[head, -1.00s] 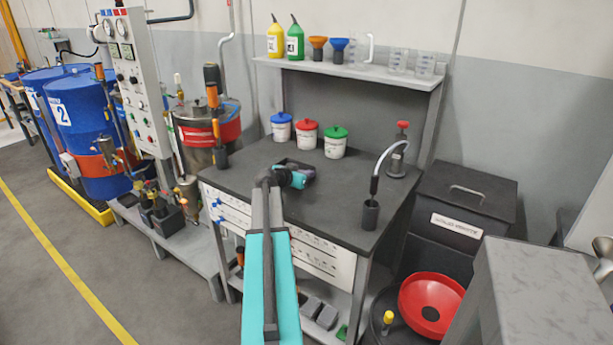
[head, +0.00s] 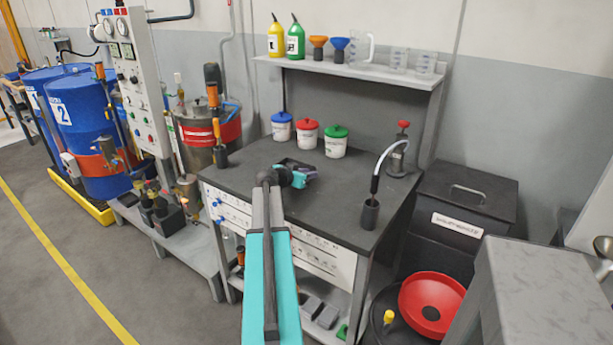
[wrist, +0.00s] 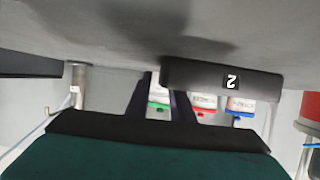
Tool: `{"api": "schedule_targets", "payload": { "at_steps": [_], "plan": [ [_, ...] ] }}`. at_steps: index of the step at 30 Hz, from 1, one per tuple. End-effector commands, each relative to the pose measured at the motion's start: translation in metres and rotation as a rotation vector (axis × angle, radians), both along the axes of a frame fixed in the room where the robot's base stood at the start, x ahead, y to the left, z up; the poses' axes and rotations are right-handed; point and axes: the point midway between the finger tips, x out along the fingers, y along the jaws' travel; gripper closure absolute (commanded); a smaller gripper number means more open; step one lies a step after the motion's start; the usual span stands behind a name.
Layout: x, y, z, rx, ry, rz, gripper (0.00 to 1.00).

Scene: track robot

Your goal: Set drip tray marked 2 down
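The drip tray marked 2 is a dark, shallow tray (head: 298,166) low over or on the grey bench top (head: 340,205) in the head view. In the wrist view, which is upside down, its dark wall (wrist: 255,83) with a white 2 faces me. My gripper (head: 296,176) is at the tray's near end. In the wrist view my two dark fingers (wrist: 160,92) stand apart. One is just outside the tray's end, and the other's tip is hidden behind the marked wall. A small gap shows beside the outer finger. Contact under the tray is unclear.
White containers with blue (head: 282,127), red (head: 307,134) and green (head: 335,142) lids stand behind the tray. A shelf (head: 350,70) hangs above the bench.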

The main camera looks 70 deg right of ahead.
Motion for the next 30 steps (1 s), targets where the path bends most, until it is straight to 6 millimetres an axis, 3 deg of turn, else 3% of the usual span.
{"api": "schedule_targets", "payload": {
  "at_steps": [30],
  "plan": [
    [0.028, 0.104, 0.045, 0.000, 0.000, 0.001, 0.79]
  ]
}}
